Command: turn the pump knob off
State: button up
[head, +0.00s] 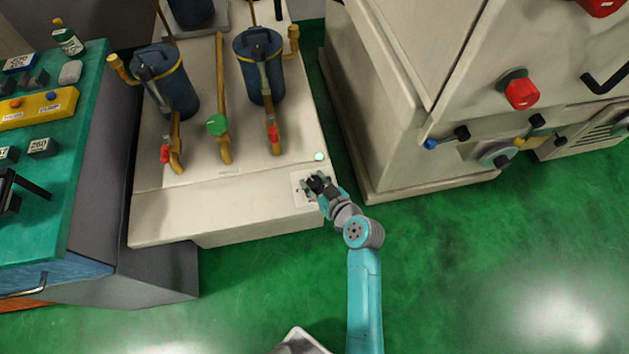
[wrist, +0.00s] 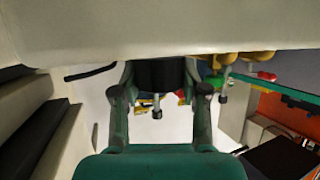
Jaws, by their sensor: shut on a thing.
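The pump knob is a dark round knob (wrist: 160,73) between my two fingers in the wrist view, close to a cream surface. In the head view my gripper (head: 317,184) is at a small white plate (head: 299,188) near the front right corner of the cream pump unit (head: 230,214). My gripper (wrist: 160,98) is shut on the knob, with one finger on each side. In the head view the gripper covers most of the knob. I cannot tell which position the knob is turned to.
A pale green round lamp (head: 319,156) sits just behind the plate. Two blue filter canisters (head: 262,75) and a green-handled valve (head: 217,124) stand on the unit. A large cream machine (head: 383,120) with a red knob (head: 521,93) is at right.

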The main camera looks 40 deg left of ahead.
jog(key=n+g, duration=0.7)
jog(key=g, duration=0.1)
jog(key=shift+w, duration=0.15)
jog(key=n+g+h, duration=0.1)
jog(key=n+g, duration=0.1)
jog(key=n+g+h, duration=0.1)
jog(key=n+g, duration=0.2)
jog(key=shift+h, duration=0.3)
jog(key=shift+f, duration=0.1)
jog(key=o, duration=1.2)
jog(key=shift+c, duration=0.2)
jog(key=v, duration=0.7)
jog(key=shift+w+d, duration=0.15)
jog(key=shift+d, duration=0.15)
